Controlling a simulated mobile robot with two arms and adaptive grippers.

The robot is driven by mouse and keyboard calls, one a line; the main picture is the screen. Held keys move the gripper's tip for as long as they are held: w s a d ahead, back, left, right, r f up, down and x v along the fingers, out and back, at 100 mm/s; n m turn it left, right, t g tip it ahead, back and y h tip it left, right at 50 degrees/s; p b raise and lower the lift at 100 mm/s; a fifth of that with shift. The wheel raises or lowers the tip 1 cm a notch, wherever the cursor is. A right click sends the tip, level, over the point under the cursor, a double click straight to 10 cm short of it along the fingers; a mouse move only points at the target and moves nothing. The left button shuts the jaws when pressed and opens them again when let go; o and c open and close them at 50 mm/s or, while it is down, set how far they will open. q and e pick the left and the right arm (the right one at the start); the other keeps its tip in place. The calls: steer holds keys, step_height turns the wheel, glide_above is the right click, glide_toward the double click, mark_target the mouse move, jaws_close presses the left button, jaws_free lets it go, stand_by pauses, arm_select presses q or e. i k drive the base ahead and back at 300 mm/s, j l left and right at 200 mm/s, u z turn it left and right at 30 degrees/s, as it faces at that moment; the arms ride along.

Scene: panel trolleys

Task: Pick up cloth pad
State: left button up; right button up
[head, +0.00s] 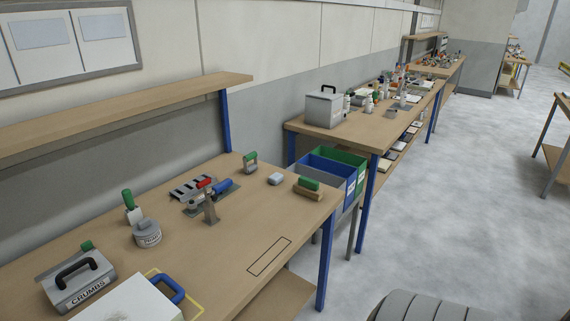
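A small pale grey rounded block (275,179), which looks like the cloth pad, lies on the near wooden workbench (225,253) towards its far end. It sits between a green-handled scraper-like tool (250,164) and a brush with a green top (308,186), apart from both. Nothing covers it. Neither of my grippers is in view.
Blue-handled tools (221,186), a round labelled tin (147,234), a box marked CRUMBS (76,280) and a white board with a blue handle (130,300) stand on the bench. A black-outlined rectangle (269,257) is empty.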

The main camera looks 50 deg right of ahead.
mark_target(277, 177)
steer(key=z, duration=1.65)
